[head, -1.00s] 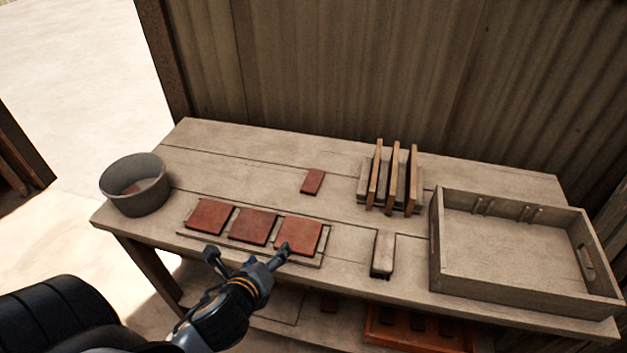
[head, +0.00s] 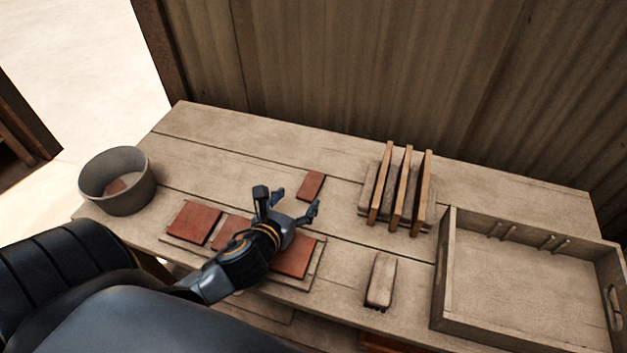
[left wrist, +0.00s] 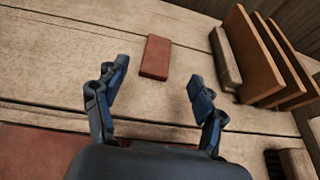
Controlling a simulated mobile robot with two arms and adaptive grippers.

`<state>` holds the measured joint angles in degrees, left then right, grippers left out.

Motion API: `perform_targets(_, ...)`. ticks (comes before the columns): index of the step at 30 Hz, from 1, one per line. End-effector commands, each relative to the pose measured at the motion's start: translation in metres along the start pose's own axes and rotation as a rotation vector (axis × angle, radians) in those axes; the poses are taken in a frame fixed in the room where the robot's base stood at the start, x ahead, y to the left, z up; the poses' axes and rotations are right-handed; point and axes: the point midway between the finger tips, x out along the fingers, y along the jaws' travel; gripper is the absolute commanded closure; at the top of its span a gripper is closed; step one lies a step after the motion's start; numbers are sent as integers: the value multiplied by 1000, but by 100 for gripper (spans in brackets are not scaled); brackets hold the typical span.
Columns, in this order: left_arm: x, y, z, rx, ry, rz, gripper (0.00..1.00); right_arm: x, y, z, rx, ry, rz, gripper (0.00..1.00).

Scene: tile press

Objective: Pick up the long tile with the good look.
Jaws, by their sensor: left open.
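A small oblong red tile (head: 311,185) lies flat on the table, apart from the other tiles. It also shows in the left wrist view (left wrist: 156,57), ahead of and between the fingers. Three larger red tiles lie in a row on a thin board (head: 305,283): the left one (head: 194,222) is clear, the middle one (head: 229,229) is partly hidden by my arm, and the right one (head: 294,259) is partly covered. My left gripper (head: 287,200) is open and empty, above the row and just short of the small tile. My right gripper is not in view.
A rack (head: 430,214) with three upright wooden boards stands right of the small tile. A brush (head: 381,281) lies in front of it. A wooden tray (head: 447,290) fills the right side. A grey bowl (head: 117,194) with a reddish piece inside stands at the left corner.

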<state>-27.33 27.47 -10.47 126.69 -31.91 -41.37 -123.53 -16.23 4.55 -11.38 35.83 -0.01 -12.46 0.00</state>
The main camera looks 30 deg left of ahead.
Motion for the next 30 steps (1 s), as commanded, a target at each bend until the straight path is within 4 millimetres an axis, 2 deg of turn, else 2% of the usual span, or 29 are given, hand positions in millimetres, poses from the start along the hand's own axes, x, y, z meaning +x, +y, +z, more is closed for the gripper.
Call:
perform_targets(3, 25, 0, 2, -2, -2, 1, 30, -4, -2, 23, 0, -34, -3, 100)
perform_targets(7, 44, 0, 1, -2, -1, 0, 30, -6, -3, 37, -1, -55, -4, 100)
perform_targets(11, 52, 0, 0, -2, 0, 0, 30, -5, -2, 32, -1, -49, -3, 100)
perform_targets(14, 59, 0, 0, -4, 1, 0, 30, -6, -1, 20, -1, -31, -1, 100)
perform_targets(18, 79, 1, 0, -5, 0, 1, 30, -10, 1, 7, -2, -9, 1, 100)
perform_targets(24, 102, 1, -2, -3, 0, 0, 30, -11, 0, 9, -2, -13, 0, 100)
perform_targets(30, 104, 1, -3, -2, 1, -2, 30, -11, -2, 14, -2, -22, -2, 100)
